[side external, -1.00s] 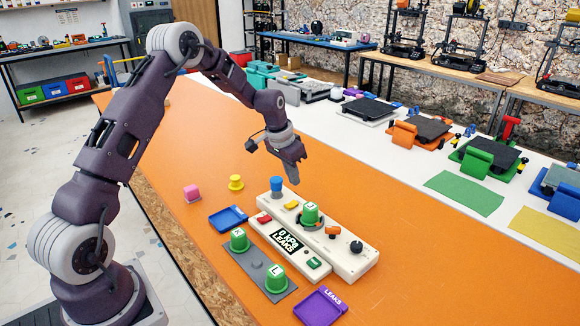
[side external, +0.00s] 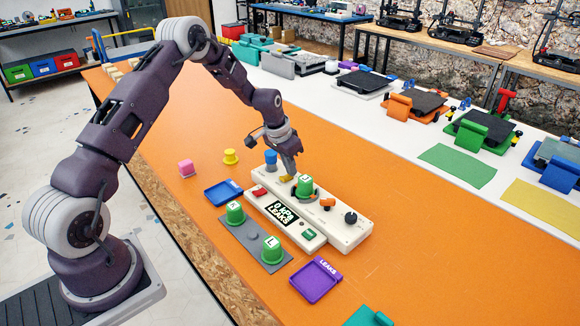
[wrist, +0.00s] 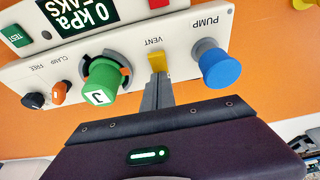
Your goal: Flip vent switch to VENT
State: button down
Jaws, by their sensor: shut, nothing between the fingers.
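The yellow vent switch (wrist: 159,62) sits on the cream control panel (wrist: 125,40), beside the printed word VENT. It also shows in the side external view (side external: 285,178), partly behind my fingers. My gripper (wrist: 157,80) is shut and empty. Its fingertips are at the near edge of the switch in the wrist view; I cannot tell whether they touch it. In the side external view my gripper (side external: 291,178) points down over the panel at the switch. The panel display (wrist: 78,14) reads 0 kPa LEAKS.
A blue pump knob (wrist: 220,68) and a green cup marked J (wrist: 102,85) stand on either side of the switch. An orange clamp lever (wrist: 60,92) and black knob (wrist: 34,100) are farther along. Green cups stand on a grey plate (side external: 242,232).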

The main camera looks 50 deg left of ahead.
aim_at(285, 178)
jog(key=shift+s, duration=0.15)
jog(key=shift+s+r, duration=0.15)
jog(key=shift+s, duration=0.5)
notch_tip(285, 178, up, 14)
jog(key=shift+s, duration=0.25)
